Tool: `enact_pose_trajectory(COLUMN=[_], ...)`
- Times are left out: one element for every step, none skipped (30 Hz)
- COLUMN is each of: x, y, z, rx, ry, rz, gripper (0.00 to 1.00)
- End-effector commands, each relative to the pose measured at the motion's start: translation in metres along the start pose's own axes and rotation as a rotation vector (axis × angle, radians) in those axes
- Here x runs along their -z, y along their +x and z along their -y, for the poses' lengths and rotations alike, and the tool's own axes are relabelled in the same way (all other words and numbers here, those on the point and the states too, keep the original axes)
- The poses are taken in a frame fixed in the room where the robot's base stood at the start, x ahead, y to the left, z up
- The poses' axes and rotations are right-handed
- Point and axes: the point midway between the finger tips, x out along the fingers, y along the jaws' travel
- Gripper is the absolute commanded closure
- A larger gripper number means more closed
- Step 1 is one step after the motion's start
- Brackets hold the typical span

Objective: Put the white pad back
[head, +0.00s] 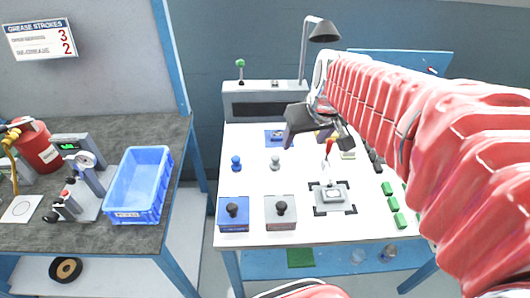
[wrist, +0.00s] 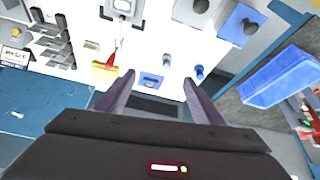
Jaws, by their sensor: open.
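Which thing is the white pad I cannot tell for sure. A small pale, cream-white block (head: 348,155) lies on the white table, right of the red-handled tool (head: 327,148); it also shows in the wrist view (wrist: 92,45). A grey fixture (head: 332,196) with a whitish top stands inside black corner marks nearer the front. My gripper (head: 320,142) is open and empty above the back part of the table. In the wrist view its fingers (wrist: 158,78) point towards a blue holder (wrist: 151,80). A yellow block (wrist: 105,70) lies beside the left finger, partly hidden in the head view.
A blue knob (head: 236,163) and a grey knob (head: 275,163) stand left of centre. A blue box (head: 233,227) and a grey box (head: 280,225), both black-knobbed, stand in front. Green blocks (head: 393,204) line the right. A lamp (head: 322,32) rises behind. A blue bin (head: 139,185) stands on the left bench.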

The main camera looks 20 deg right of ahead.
Motion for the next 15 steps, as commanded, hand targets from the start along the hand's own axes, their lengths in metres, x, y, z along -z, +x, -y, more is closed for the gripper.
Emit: enact_pose_trajectory(x=[-0.007, -0.012, -0.019, -0.024, -0.029, -0.036, -0.041, -0.046, -0.054, -0.059, -0.065, -0.073, -0.079, -0.084, -0.092], y=[-0.009, -0.013, -0.018, -0.021, -0.025, -0.030, -0.033, -0.037, -0.041, -0.044, -0.046, -0.050, -0.052, -0.055, -0.057], z=[0.013, 0.018, 0.026, 0.032, 0.037, 0.044, 0.049, 0.053, 0.059, 0.064, 0.068, 0.073, 0.077, 0.080, 0.084], rx=[0.006, 0.008, 0.011, 0.013, 0.016, 0.019, 0.022, 0.024, 0.027, 0.029, 0.032, 0.036, 0.038, 0.040, 0.043], ry=[-0.014, -0.018, -0.026, -0.030, -0.035, -0.040, -0.044, -0.049, -0.055, -0.059, -0.063, -0.068, -0.073, -0.076, -0.082], rz=[-0.009, -0.010, -0.013, -0.015, -0.018, -0.021, -0.024, -0.025, -0.029, -0.032, -0.034, -0.038, -0.040, -0.043, -0.046], gripper=[0.38, 0.38, 0.38, 0.38, 0.38, 0.38, 0.38, 0.38, 0.38, 0.38, 0.38, 0.38, 0.38, 0.38, 0.38])
